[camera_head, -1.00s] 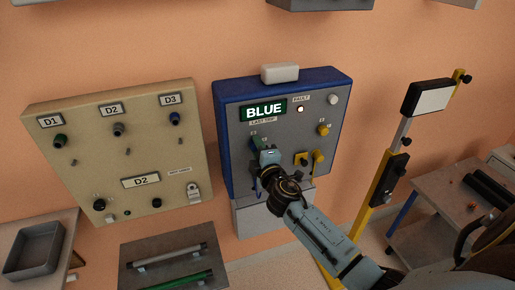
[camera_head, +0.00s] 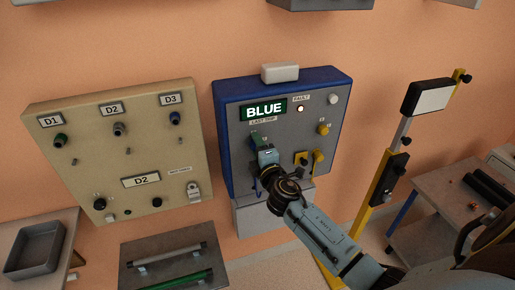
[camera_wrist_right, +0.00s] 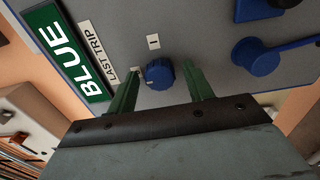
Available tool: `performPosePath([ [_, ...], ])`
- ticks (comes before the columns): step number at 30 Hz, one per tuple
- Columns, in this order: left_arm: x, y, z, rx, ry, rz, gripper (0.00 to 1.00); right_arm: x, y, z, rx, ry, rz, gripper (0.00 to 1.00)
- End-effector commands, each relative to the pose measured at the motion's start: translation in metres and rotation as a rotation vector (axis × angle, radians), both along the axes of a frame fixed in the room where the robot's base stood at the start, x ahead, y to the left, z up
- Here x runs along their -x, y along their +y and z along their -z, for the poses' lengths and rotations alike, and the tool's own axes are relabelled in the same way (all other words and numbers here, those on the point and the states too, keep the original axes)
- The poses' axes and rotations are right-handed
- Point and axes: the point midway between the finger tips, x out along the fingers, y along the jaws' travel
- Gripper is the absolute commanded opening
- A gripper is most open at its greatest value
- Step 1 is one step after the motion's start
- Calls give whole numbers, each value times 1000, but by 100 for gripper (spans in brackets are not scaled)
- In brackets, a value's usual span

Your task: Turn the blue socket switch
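The blue socket switch (camera_wrist_right: 160,73) is a small ribbed blue knob on the grey panel face, with a label marked I beside it. My right gripper (camera_wrist_right: 162,70) is open, with one green finger on each side of the knob; gaps show between the fingers and the knob. In the head view my right gripper (camera_head: 257,148) is at the left part of the blue-sided panel (camera_head: 228,140), below the green BLUE sign (camera_head: 264,109), and hides the knob. My left gripper is not in view.
Right of my gripper are a yellow knob (camera_head: 323,129) and a yellow lever (camera_head: 317,157). A beige panel (camera_head: 85,160) hangs left, and a yellow post (camera_head: 383,190) stands right.

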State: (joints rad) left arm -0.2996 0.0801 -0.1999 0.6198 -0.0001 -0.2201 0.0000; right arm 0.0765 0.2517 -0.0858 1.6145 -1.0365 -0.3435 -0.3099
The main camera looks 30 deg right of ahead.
Motion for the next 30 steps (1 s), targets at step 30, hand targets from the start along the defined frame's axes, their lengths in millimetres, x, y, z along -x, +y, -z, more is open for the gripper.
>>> performPosePath([
  [30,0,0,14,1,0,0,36,116,28,2,-2,1,0,53],
])
